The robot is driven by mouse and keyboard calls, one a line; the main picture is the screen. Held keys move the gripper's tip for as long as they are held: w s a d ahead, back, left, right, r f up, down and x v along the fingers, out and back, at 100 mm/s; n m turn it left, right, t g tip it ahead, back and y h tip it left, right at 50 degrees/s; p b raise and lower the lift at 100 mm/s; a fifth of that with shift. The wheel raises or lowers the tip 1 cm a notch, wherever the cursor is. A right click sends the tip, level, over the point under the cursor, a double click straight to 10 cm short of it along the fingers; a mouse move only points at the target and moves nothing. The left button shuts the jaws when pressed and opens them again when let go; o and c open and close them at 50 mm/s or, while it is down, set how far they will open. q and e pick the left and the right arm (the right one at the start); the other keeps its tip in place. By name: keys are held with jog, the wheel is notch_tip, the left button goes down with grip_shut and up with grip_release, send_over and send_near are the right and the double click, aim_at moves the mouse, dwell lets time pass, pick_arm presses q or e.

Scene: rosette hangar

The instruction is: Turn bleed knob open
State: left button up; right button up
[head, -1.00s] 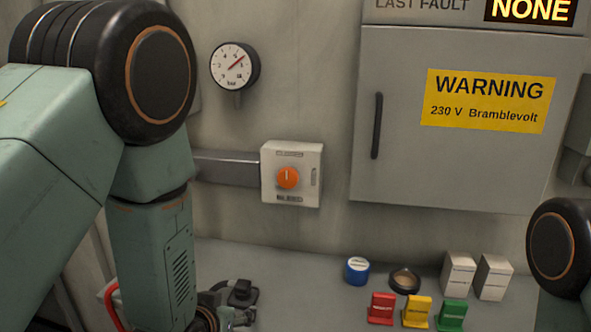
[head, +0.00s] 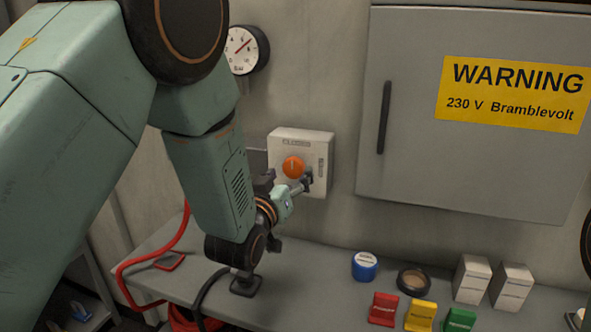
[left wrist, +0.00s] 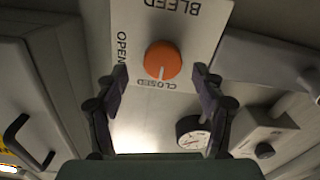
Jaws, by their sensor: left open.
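The orange bleed knob (head: 293,167) sits on a pale wall box (head: 288,138). In the left wrist view, which shows the box upside down, the knob (left wrist: 162,60) has its white mark at the word CLOSED. The word OPEN is on the left of that picture. My left gripper (head: 288,180) is in front of the box. Its dark fingers are apart, one on each side of the knob in the left wrist view (left wrist: 162,80), with no visible contact. In the head view the gripper partly covers the box's lower part. My right gripper is not in view.
A pressure gauge (head: 245,50) is up left of the box, partly behind my left arm. A grey cabinet (head: 400,165) with a handle stands right. A red hose (head: 150,262) lies left.

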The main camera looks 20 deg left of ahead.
aim_at(292, 170)
pick_arm(q)
jog(key=w, duration=0.3)
jog(key=shift+a+f, duration=0.2)
jog(key=shift+a, duration=0.15)
jog(key=shift+s+d+r, duration=0.15)
jog(key=shift+d+r, duration=0.1)
jog(key=shift+d, duration=0.15)
jog(key=shift+w+a+f, duration=0.1)
jog(key=shift+w+f, duration=0.1)
jog(key=shift+w, duration=0.05)
jog(key=shift+c, duration=0.5)
jog(key=shift+w+a, duration=0.1)
jog(key=shift+c, duration=0.9)
jog(key=shift+a, duration=0.1)
jog(key=shift+c, duration=0.7)
jog(key=shift+s+d+r, duration=0.1)
jog(key=shift+s+d, duration=0.1)
jog(key=c, duration=0.7)
